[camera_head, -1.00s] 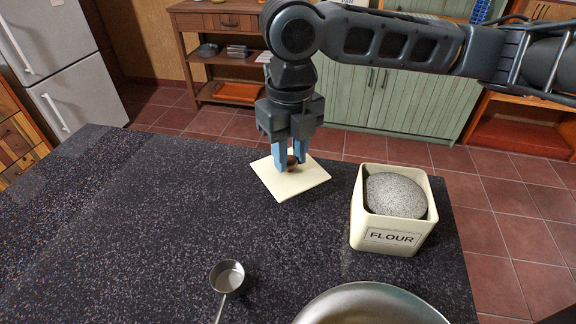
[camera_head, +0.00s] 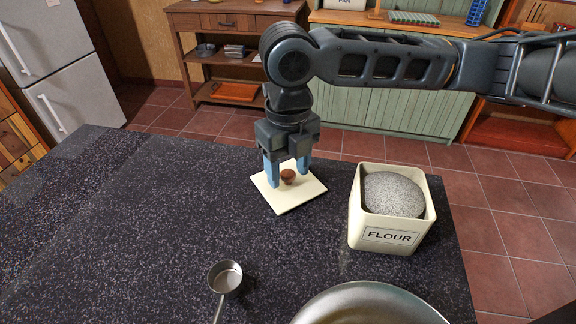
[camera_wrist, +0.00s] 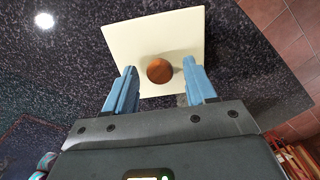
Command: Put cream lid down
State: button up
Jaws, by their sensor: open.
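The cream lid (camera_head: 290,200) is a square plate with a round brown knob (camera_head: 288,176) at its middle. It lies flat on the dark speckled countertop, left of the flour canister, near the far edge. My gripper (camera_head: 288,183) is open, with its blue fingers on either side of the knob and apart from it. In the wrist view the lid (camera_wrist: 152,38) lies below the gripper (camera_wrist: 160,90), and the knob (camera_wrist: 160,71) sits between the spread fingers, with a gap on each side.
The cream flour canister (camera_head: 389,238) stands open at the right, filled with speckled grey contents. A metal measuring cup (camera_head: 225,277) lies in front, and a large metal bowl (camera_head: 370,305) stands at the bottom edge. The left part of the countertop (camera_head: 130,230) is clear.

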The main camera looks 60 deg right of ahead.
aim_at(289, 174)
jog(key=shift+r, duration=0.1)
notch_tip(289, 174, up, 12)
dwell(0.5)
jog(key=shift+s, duration=0.1)
dwell(0.5)
